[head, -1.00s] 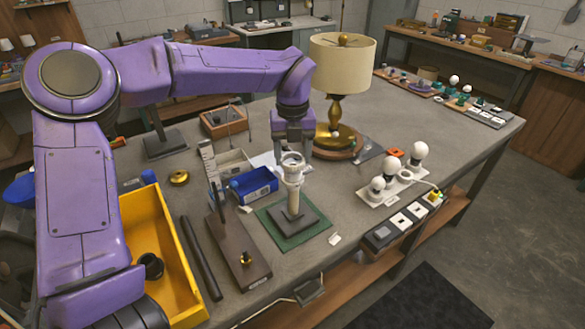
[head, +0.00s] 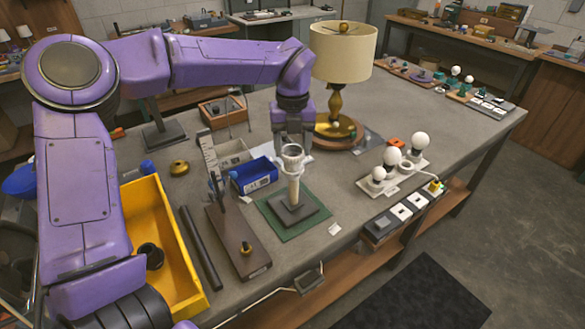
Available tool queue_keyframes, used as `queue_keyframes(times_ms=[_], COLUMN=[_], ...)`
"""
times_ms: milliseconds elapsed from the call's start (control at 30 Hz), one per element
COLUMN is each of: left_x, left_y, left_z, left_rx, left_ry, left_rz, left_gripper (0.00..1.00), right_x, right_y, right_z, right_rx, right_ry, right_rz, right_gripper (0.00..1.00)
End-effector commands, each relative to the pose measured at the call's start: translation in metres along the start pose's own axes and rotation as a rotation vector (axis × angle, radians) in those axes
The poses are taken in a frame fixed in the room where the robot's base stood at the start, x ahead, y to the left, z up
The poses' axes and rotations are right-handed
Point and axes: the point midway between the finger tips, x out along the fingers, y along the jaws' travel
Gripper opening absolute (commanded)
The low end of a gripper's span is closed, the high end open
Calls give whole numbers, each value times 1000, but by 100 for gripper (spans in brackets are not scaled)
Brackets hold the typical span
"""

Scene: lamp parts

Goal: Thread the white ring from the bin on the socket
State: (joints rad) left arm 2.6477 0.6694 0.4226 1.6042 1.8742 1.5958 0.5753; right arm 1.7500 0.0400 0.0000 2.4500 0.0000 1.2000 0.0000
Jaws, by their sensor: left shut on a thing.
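The pale socket (head: 292,150) stands upright on a cream post (head: 294,186) with a dark square base on a green mat. My left gripper (head: 294,148) points down at the socket's top from behind and is shut. A white ring (head: 305,160) shows at the fingertips, around or right against the socket just below its rim; I cannot tell how far it sits on it. The fingertips are partly hidden behind the socket. The yellow bin (head: 183,250) at left holds a black ring-shaped part (head: 151,256). My right gripper is not in view.
A blue bin (head: 254,174) stands just left of the post. A lamp (head: 342,55) stands close behind my gripper. White bulbs (head: 392,156) on a strip stand right.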

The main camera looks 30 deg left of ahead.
Motion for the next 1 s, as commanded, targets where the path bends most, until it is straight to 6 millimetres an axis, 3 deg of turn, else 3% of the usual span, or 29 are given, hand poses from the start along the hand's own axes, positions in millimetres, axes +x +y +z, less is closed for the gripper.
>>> queue_keyframes(times_ms=[267, 1000], left_x=[19, 23], left_y=[0, 0], left_z=[0, 0], left_rx=[1, 1], left_ry=[0, 0], left_rz=[0, 0], left_gripper=[32, 32], right_x=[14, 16], right_y=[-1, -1], right_z=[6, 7], right_rx=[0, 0], right_ry=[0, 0], right_rz=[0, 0], right_gripper=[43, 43])
